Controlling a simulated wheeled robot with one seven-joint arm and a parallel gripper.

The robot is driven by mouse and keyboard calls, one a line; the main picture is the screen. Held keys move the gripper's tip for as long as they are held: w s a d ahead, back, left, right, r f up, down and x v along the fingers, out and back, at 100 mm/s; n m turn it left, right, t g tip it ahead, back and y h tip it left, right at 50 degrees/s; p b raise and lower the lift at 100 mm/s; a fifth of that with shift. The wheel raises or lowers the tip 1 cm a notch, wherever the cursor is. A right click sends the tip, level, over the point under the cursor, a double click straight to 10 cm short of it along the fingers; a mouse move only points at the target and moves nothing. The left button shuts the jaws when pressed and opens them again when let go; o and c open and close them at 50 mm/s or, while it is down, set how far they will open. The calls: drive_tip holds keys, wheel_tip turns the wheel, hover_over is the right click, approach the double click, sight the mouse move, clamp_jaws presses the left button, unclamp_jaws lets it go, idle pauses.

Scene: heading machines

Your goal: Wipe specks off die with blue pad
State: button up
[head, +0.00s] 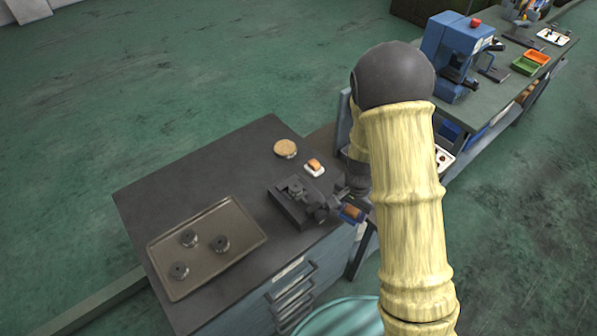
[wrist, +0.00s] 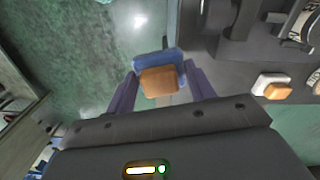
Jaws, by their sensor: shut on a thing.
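My gripper (wrist: 163,92) is shut on a blue pad (wrist: 150,60) with an orange-brown block as its grip. In the head view the blue pad (head: 354,216) hangs just off the right edge of the dark bench top, to the right of a dark block fixture (head: 290,212). A small grey piece on the fixture (head: 295,190) may be the die; I cannot tell for sure. Specks are too small to see. A second pad, white with an orange grip (head: 314,168), lies on the bench behind the fixture and shows in the wrist view (wrist: 272,87).
A shallow tray (head: 160,247) with three round metal parts lies on the bench's left. A round tan item (head: 285,148) lies near its back edge. Another bench (head: 500,65) with a blue machine (head: 452,50) stands at upper right. Bench top between tray and fixture is clear.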

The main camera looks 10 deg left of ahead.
drive_tip(key=w+d+f+n, duration=0.1)
drive_tip(key=d+f+n, duration=0.5)
drive_tip(key=f, duration=0.2)
drive_tip(key=shift+w+f, duration=0.2)
drive_tip(key=shift+f, duration=0.05)
drive_tip(key=shift+d, duration=0.15)
